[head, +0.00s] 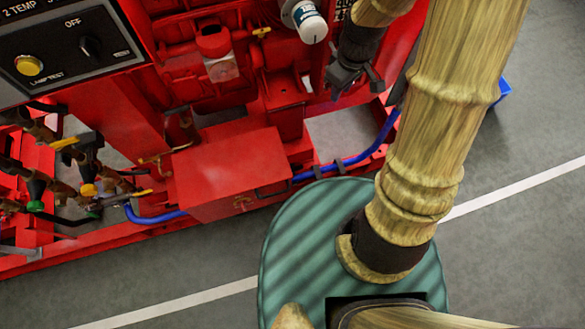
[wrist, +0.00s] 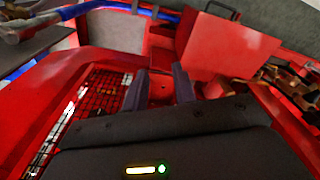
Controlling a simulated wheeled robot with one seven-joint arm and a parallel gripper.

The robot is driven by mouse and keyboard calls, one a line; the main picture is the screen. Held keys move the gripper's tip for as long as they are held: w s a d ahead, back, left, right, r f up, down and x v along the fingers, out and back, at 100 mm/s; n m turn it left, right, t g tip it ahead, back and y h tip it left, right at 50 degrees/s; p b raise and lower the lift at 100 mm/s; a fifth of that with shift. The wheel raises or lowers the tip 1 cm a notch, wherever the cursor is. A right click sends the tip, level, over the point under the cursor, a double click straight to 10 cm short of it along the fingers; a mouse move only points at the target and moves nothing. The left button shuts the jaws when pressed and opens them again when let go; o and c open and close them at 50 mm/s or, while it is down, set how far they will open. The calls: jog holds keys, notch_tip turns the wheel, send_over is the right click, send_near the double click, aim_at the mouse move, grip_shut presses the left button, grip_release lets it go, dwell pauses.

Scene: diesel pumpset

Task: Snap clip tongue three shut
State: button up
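In the head view a blue hose (head: 362,155) runs along the red base, and two small dark clips (head: 318,172) (head: 340,167) sit on it. I cannot tell which clip is number three, or whether any tongue is open or shut. My gripper (head: 357,86) is above and beyond these clips, over the red engine frame, apart from the hose. In the wrist view the two dark fingers of my gripper (wrist: 160,88) stand apart with only red metal behind the gap. The blue hose (wrist: 108,4) and small dark clips (wrist: 135,6) show at the top edge there, beyond the fingertips.
A red box (head: 232,172) with a dark handle stands left of the clips; it also shows in the wrist view (wrist: 228,50). A control panel (head: 70,50) and valves (head: 85,185) are at left. A dark mesh guard (wrist: 90,105) is left of the fingers. Grey floor lies in front.

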aim_at(292, 164)
jog(key=w+a+f+n+g+y+b, duration=0.1)
jog(key=f+n+b, duration=0.3)
jog(key=f, duration=0.9)
jog(key=w+a+f+n+g+y+b, duration=0.1)
jog(key=w+f+n+b, duration=0.3)
jog(key=f+b, duration=0.6)
jog(key=w+a+f+n+y+b, duration=0.1)
jog(key=w+a+f+n+b, duration=0.2)
jog(key=f+b, duration=0.5)
notch_tip(292, 164, down, 9)
jog(key=shift+a+r+n+g, duration=0.2)
jog(key=shift+a+n+g, duration=0.2)
jog(key=shift+n, duration=0.3)
jog(key=shift+s, duration=0.1)
jog(key=b+x, duration=0.2)
jog(key=x, duration=0.3)
jog(key=b+x, duration=0.2)
jog(key=x, duration=0.4)
jog(key=b+x, duration=0.3)
jog(key=x, duration=0.3)
jog(key=shift+a, duration=0.35)
grip_shut()
